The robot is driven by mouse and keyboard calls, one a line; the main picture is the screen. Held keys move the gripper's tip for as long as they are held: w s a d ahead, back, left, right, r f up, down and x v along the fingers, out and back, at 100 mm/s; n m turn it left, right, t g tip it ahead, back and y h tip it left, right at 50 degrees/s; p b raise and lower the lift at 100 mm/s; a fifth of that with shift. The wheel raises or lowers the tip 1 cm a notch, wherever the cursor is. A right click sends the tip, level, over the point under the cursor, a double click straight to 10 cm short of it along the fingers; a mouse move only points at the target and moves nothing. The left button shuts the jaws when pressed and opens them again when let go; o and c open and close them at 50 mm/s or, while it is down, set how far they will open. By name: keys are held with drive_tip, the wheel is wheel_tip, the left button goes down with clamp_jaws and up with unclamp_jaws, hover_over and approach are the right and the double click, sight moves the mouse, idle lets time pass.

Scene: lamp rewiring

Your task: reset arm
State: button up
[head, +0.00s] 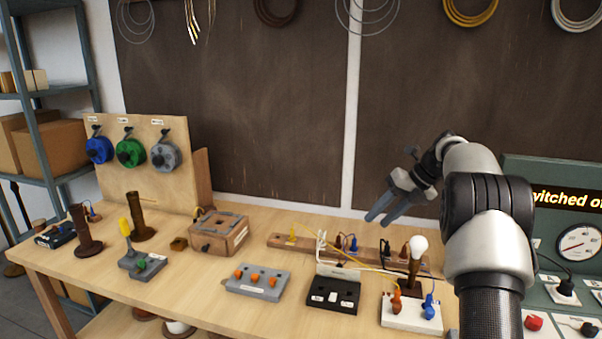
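My gripper (378,220) hangs in the air above the back right of the workbench, pointing down and left. Its two grey fingers show a narrow gap between the tips, and nothing is seen between them. My arm comes in from the right and covers part of the bench. An orange plug (396,302) and a blue plug (429,306) stand on that base.
A wooden strip (283,243) with plugs and wires lies behind the lamp. A black block (333,293), a grey block (258,284) and a wooden box (218,234) stand leftward. A spool board (145,180) is at the back left. A panel (560,235) stands right.

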drive_tip(key=s+a+r+n+h, duration=0.2)
drive_tip(key=s+a+r+n, duration=0.4)
drive_tip(key=s+n, duration=0.4)
drive_tip(key=s+a+r+n+h, duration=0.1)
drive_tip(key=s+a+r+n, duration=0.2)
drive_tip(key=s+r+n, duration=0.7)
drive_tip(key=s+f+n+h, duration=0.1)
drive_tip(key=s+f+n, duration=0.1)
drive_tip(key=s+n, duration=0.2)
drive_tip(key=s+a+f+n+t+h+p, duration=0.1)
drive_tip(key=s+f+n, duration=0.2)
drive_tip(key=s, duration=0.8)
drive_tip(key=s+a+f+n+t+h, duration=0.1)
drive_tip(key=s+f+n, duration=0.2)
drive_tip(key=s+n, duration=0.4)
drive_tip(key=shift+s, duration=0.25)
drive_tip(key=shift+d, duration=0.1)
